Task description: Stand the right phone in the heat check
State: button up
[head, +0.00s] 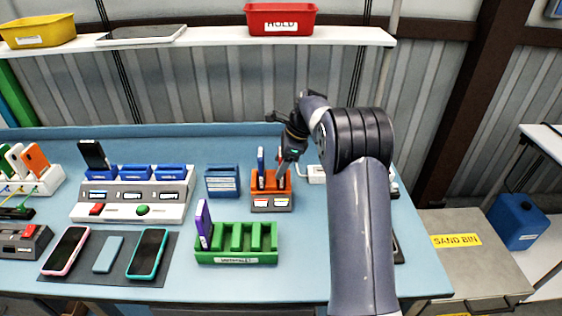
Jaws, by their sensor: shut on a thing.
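An orange two-slot dock (257,184) with a grey front and two small labelled panels stands mid-table; I cannot read its labels. A blue-purple phone (261,160) stands upright in its left slot. My gripper (287,162) is at the dock's right slot, shut on a slim greyish phone (282,170) that is mostly hidden by the gripper. I cannot tell whether this phone touches the slot's bottom. A green rack (236,257) in front holds a purple phone (203,224), tilted slightly, in its left slot; its other slots are empty.
A dark mat (118,237) holds a pink-edged phone (66,250), a teal-edged phone (147,253) and a pale blue slab (107,254). A grey console (131,202) with blue slots holds a dark phone (93,154). A blue block (222,181) stands left of the orange dock.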

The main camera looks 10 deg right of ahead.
jog(key=o, duration=1)
jog(key=v, duration=1)
jog(key=shift+r+b, duration=0.3)
jog(key=shift+r, duration=0.1)
jog(key=shift+r, duration=0.1)
notch_tip(320, 180, up, 7)
jog(key=p, duration=0.9)
jog(key=shift+f, duration=0.3)
